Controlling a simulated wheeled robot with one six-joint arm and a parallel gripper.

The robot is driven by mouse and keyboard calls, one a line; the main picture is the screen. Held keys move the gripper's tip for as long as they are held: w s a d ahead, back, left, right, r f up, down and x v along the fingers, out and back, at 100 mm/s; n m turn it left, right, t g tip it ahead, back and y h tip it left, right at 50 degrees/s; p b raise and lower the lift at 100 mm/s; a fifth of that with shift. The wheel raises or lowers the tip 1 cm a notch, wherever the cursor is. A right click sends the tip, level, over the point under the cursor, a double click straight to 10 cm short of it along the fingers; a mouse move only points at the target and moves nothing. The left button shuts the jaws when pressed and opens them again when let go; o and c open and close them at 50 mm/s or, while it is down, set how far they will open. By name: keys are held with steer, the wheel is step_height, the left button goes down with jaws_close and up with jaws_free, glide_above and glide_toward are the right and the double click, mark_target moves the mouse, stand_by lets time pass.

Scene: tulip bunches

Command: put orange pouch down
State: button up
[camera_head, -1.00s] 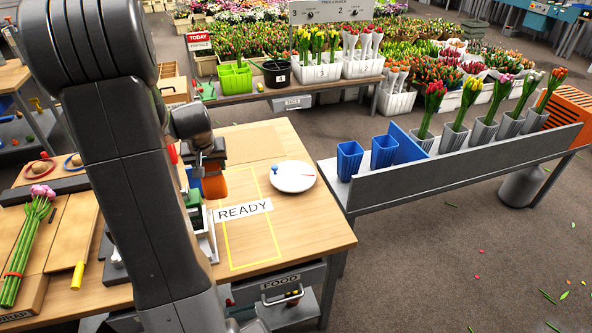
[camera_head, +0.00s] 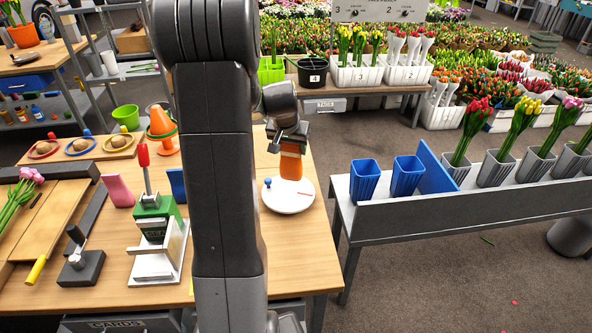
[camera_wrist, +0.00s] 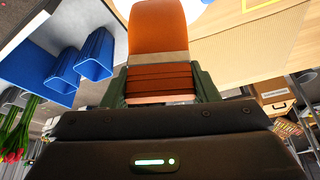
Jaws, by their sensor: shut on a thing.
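The orange pouch (camera_head: 290,164) hangs upright in my gripper (camera_head: 289,136), its lower edge over the far part of a white round disc (camera_head: 289,202). I cannot tell whether it touches the disc. In the wrist view the pouch (camera_wrist: 158,28) fills the top middle, with a pale band and darker orange folds near the jaws. The green-grey fingers of my gripper (camera_wrist: 160,88) are shut on it from both sides. The disc has a blue knob and a small red mark.
The wooden table (camera_head: 310,262) carries a green press (camera_head: 155,222) and a pink block (camera_head: 118,190) left of my arm. An orange cone (camera_head: 160,125) stands farther back. To the right, a grey bench (camera_head: 470,215) holds blue cups (camera_head: 364,180) and a blue divider (camera_head: 437,168).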

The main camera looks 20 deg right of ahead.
mark_target(291, 159)
steer(key=shift+f+p, duration=0.3)
steer(key=shift+f, duration=2.7)
steer(key=shift+f, duration=0.15)
steer(key=o, duration=1)
steer(key=shift+r, duration=0.25)
steer(key=b+v, duration=0.1)
steer(key=v, duration=1)
steer(key=shift+s+a+r, duration=0.15)
steer(key=shift+a+r, duration=0.05)
steer(key=shift+r, duration=0.15)
